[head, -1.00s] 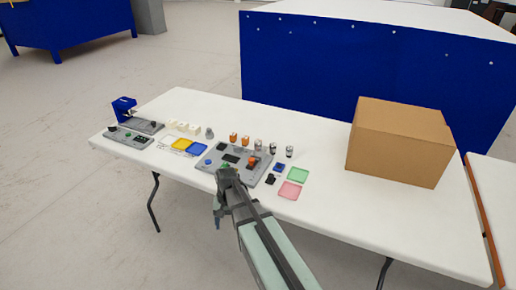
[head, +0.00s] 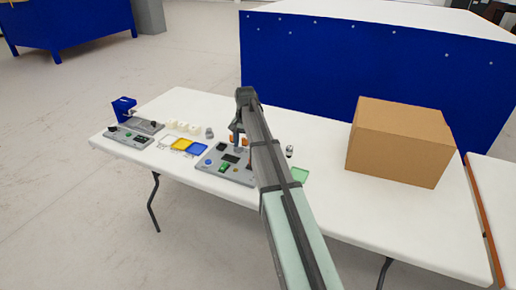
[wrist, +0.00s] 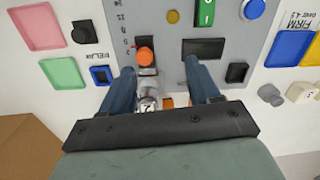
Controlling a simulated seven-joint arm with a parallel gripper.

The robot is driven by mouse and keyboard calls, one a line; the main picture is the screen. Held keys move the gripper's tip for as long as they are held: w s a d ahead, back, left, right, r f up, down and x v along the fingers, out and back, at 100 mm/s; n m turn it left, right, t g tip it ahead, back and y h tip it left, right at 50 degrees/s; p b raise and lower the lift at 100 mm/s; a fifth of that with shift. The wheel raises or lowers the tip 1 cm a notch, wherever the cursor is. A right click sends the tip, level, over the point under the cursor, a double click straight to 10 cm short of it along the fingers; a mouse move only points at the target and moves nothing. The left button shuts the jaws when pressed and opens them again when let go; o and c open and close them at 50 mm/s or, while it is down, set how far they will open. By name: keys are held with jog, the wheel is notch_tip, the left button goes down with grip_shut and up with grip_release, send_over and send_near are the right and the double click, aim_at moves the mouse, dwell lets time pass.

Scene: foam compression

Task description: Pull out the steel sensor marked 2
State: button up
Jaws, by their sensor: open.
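My gripper (head: 238,132) is over the far side of the grey control panel, pointing down near the row of small sensors. In the wrist view its two blue-grey fingers (wrist: 159,68) are apart with nothing held. A steel sensor (wrist: 148,98) shows between them, close to the left finger, with a dark mark that looks like a 2. Part of an orange piece (wrist: 168,102) is beside it. In the head view, one steel sensor (head: 289,151) stands to the right of my arm; my arm hides others in the row.
The grey panel (head: 212,164) carries an orange knob (wrist: 145,56) and a green switch (wrist: 207,12). Pink (wrist: 38,28) and green (wrist: 64,71) trays lie beside it. Yellow and blue trays (head: 190,147) are at left. A cardboard box (head: 400,140) stands at right.

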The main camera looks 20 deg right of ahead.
jog(key=shift+m+h, duration=0.3)
jog(key=shift+m, duration=0.5)
jog(key=w+d+r, duration=0.1)
jog(key=d, duration=0.1)
jog(key=w+d+r, duration=0.1)
jog(key=d+r, duration=0.1)
jog(key=d, duration=0.1)
jog(key=w+d+r, duration=0.1)
jog(key=w+d, duration=0.1)
jog(key=shift+d+r, duration=0.15)
jog(key=shift+r, duration=0.05)
jog(key=shift+f, duration=0.1)
jog(key=shift+f, duration=4.4)
grip_shut()
jog(key=shift+r, duration=0.25)
jog(key=shift+r, duration=2.75)
